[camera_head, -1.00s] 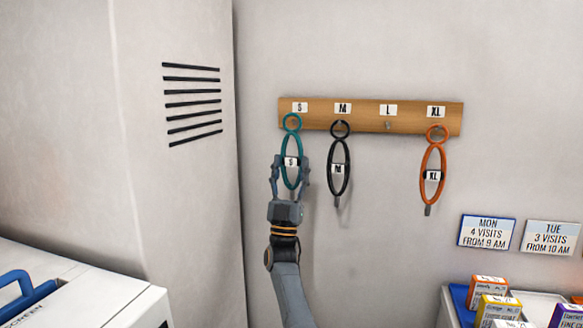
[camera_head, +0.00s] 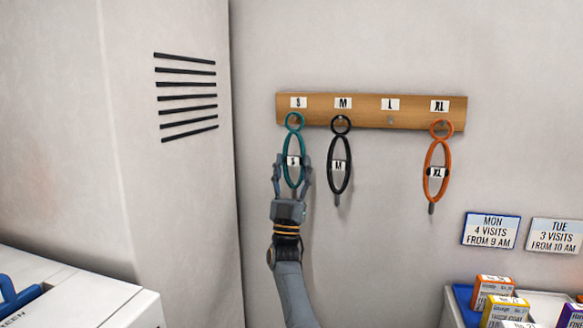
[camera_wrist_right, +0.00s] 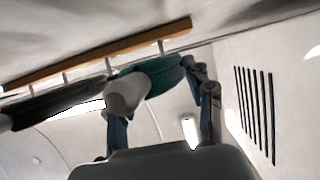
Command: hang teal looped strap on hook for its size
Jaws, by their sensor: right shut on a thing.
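The teal looped strap (camera_head: 294,146) with an S tag stands upright in front of the left end of the wooden hook board (camera_head: 366,119). Its small top loop is at the S hook, below the S label (camera_head: 298,102); I cannot tell whether the loop is around the hook. My right gripper (camera_head: 292,170) is shut on the strap's lower large loop, near the tag. In the right wrist view the teal strap (camera_wrist_right: 164,76) shows close up between the fingers, just below the board (camera_wrist_right: 120,52). My left gripper is not in view.
A black strap (camera_head: 340,165) tagged M hangs at the M hook, close right of my gripper. An orange strap (camera_head: 437,165) tagged XL hangs at the XL hook. The L hook (camera_head: 390,121) is bare. A vented cabinet (camera_head: 170,200) stands left. Boxes (camera_head: 494,290) stand lower right.

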